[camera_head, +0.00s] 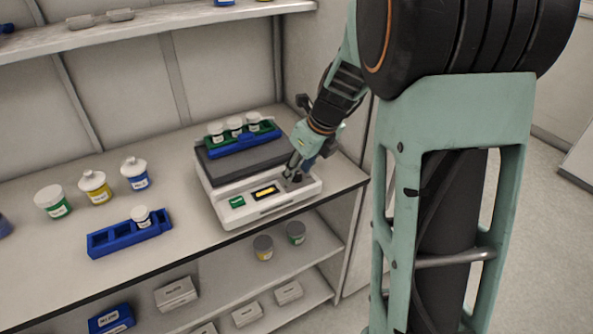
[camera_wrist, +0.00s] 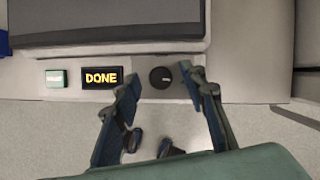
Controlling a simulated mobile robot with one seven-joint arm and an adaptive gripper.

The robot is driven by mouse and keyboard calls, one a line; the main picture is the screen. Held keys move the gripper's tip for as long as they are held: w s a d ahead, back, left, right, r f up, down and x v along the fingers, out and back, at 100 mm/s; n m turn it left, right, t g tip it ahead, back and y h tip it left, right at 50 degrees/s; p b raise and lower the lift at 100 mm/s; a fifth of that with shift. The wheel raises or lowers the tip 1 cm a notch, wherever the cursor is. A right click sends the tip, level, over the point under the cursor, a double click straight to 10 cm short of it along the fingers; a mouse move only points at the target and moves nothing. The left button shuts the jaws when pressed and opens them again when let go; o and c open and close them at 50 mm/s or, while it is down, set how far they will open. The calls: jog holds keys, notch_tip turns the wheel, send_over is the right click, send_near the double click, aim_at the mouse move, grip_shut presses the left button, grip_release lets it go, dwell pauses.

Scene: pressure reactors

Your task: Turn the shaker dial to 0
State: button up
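The shaker (camera_head: 222,209) stands on the bench, with a dark top plate carrying a rack of vials. Its front panel shows in the wrist view with a green-and-white button (camera_wrist: 56,78), a display (camera_wrist: 102,78) reading DONE in yellow, and a round black dial (camera_wrist: 161,77). The dial has a small light mark toward its right side; its setting is too small to read. My gripper (camera_head: 293,174) is over the right part of the panel. In the wrist view my gripper (camera_wrist: 163,88) is open, with its fingers on either side of the dial, apart from it.
A blue rack (camera_head: 130,237) with one white-capped vial lies left of the shaker. Several jars, including a yellow-labelled one (camera_head: 95,187), stand behind it. An upper shelf (camera_head: 150,27) runs above the bench, and a side panel (camera_head: 357,135) closes its right end.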

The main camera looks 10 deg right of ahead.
jog(key=shift+w+f, duration=0.1)
jog(key=shift+f, duration=0.15)
grip_shut()
